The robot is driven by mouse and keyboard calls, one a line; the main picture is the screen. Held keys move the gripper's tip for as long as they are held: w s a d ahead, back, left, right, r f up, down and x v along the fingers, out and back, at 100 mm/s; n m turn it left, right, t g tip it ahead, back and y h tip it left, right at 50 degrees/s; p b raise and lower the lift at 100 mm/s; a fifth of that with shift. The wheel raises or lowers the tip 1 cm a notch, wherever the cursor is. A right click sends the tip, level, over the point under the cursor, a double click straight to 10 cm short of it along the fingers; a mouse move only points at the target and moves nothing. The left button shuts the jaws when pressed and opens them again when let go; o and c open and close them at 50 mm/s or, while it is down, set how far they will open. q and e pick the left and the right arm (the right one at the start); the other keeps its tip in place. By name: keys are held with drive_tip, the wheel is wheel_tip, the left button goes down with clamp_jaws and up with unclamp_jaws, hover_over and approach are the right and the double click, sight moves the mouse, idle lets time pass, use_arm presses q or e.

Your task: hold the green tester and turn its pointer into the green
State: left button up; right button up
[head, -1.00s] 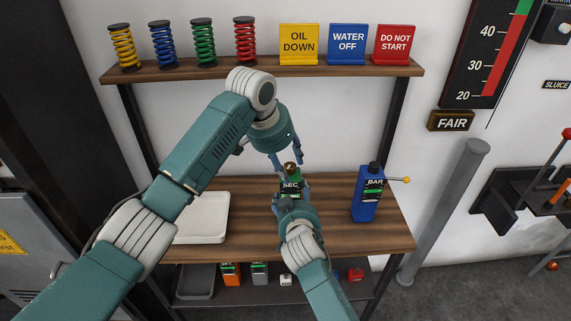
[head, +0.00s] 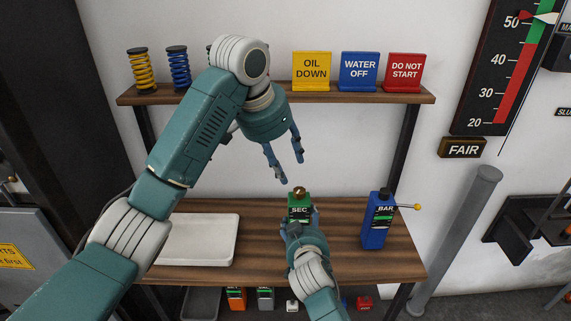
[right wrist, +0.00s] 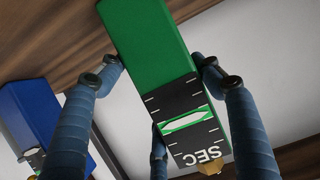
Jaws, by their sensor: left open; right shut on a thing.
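The green tester (head: 300,212), marked SEC, stands upright at the middle of the wooden bench, with a brass knob (head: 299,190) on top. My right gripper (head: 301,219) is shut around its sides; in the right wrist view its blue fingers flank the green body (right wrist: 150,45).
A blue BAR tester (head: 376,222) with a yellow-tipped lever stands to the right. A white tray (head: 233,240) lies to the left. The upper shelf (head: 290,97) carries springs and signs. Several small items stand on the lower shelf. A large wall gauge (head: 497,70) is at right.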

drive_tip(key=shift+a, duration=0.1)
drive_tip(key=o, duration=2)
